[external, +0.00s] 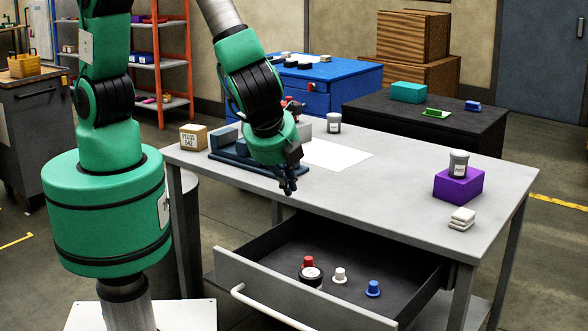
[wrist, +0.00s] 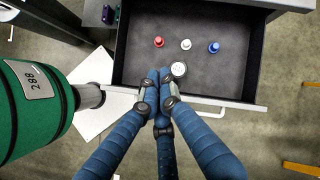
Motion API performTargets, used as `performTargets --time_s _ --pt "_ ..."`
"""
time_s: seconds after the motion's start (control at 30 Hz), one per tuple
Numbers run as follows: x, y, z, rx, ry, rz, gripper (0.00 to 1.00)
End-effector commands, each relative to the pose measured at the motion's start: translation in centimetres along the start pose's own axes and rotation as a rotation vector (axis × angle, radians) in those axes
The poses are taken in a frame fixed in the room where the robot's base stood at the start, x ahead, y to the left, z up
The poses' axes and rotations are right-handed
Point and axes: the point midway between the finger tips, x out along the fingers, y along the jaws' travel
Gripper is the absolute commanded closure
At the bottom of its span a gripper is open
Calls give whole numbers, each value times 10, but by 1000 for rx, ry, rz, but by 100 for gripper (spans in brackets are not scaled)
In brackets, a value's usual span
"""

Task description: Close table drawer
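The table drawer (external: 301,273) is pulled well out from under the grey table (external: 420,212). Its light front panel (external: 280,290) carries a long white bar handle (external: 268,309). Inside lie a red peg (external: 308,262), a white peg (external: 339,275), a blue peg (external: 373,288) and a round black-and-white container (external: 311,275). The drawer also shows in the wrist view (wrist: 240,82); its handle (wrist: 211,113) is partly visible there, to the right of my fingers. My gripper (external: 289,188) is above the drawer near the table's front edge. Its fingertips look close together in the wrist view (wrist: 158,72), with nothing seen between them.
On the table stand a purple block (external: 459,184) with a grey jar (external: 459,163), white stacked pieces (external: 462,218), a white sheet (external: 335,155) and a labelled box (external: 193,137). A blue cabinet (external: 330,84) and a black table (external: 430,122) stand behind. Floor shows before the drawer.

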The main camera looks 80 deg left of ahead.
Motion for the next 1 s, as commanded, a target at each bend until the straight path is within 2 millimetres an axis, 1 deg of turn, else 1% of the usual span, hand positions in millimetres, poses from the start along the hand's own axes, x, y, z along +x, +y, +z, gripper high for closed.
performTargets --time_s 0.03,0.2,0.37,0.5,0.6,0.7,0.8,1.0 --pt "4 7 -16 55 -14 -12 100" --pt "20 29 -60 226 -56 -60 100" --pt "36 54 -100 387 -95 -108 100" --pt "51 80 -133 526 -128 -152 100" --pt "63 98 -152 617 -151 -182 100" --pt "72 114 -168 692 -168 -207 100" --pt "79 125 -178 743 -181 -224 100" --pt "85 134 -186 784 -190 -239 100"
